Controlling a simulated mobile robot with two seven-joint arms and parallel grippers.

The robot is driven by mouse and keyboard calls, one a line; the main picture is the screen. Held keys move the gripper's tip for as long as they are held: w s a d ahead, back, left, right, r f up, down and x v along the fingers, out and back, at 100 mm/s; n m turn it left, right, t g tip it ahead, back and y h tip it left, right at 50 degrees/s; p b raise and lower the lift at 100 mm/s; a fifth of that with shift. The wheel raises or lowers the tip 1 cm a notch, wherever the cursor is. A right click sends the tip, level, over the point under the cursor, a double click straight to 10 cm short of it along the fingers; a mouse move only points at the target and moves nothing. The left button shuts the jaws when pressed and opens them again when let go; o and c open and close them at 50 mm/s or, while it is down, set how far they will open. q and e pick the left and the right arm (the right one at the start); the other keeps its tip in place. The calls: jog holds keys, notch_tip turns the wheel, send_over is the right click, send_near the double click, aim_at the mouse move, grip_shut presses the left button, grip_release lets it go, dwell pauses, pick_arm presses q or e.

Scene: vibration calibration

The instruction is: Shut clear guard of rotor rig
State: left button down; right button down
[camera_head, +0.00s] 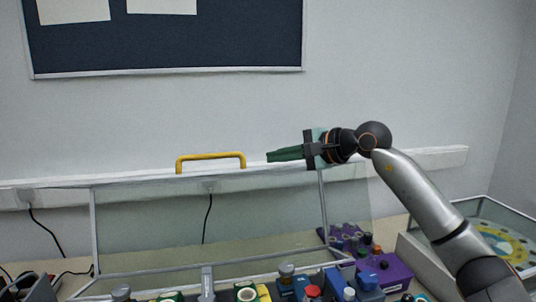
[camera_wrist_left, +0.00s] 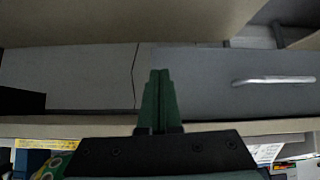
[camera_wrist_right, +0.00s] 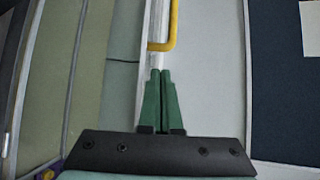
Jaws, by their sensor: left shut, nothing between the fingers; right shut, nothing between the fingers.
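The clear guard (camera_head: 150,225) stands raised, a see-through panel with a pale frame in the head view. A yellow handle (camera_head: 210,156) sits on its top edge, and it also shows in the right wrist view (camera_wrist_right: 172,30). My right gripper (camera_head: 268,156) is shut and empty, its green fingertips a little to the right of the handle and apart from it. It shows in the right wrist view too (camera_wrist_right: 161,72). My left gripper (camera_wrist_left: 159,73) is shut and empty, seen only in the left wrist view. The rotor under the guard cannot be made out.
Purple blocks (camera_head: 385,270) and several small coloured parts line the bottom of the head view. A glass-sided case (camera_head: 495,213) stands at the right. In the left wrist view, a grey drawer front with a metal handle (camera_wrist_left: 275,81) lies beyond the fingers.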

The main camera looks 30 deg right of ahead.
jog(key=p+x, duration=0.1)
jog(key=x, duration=0.6)
jog(key=shift+r+p, duration=0.1)
jog(key=shift+p, duration=0.3)
jog(key=shift+w+a+f, duration=0.2)
jog(key=shift+w+f, duration=0.05)
jog(key=shift+w, duration=0.15)
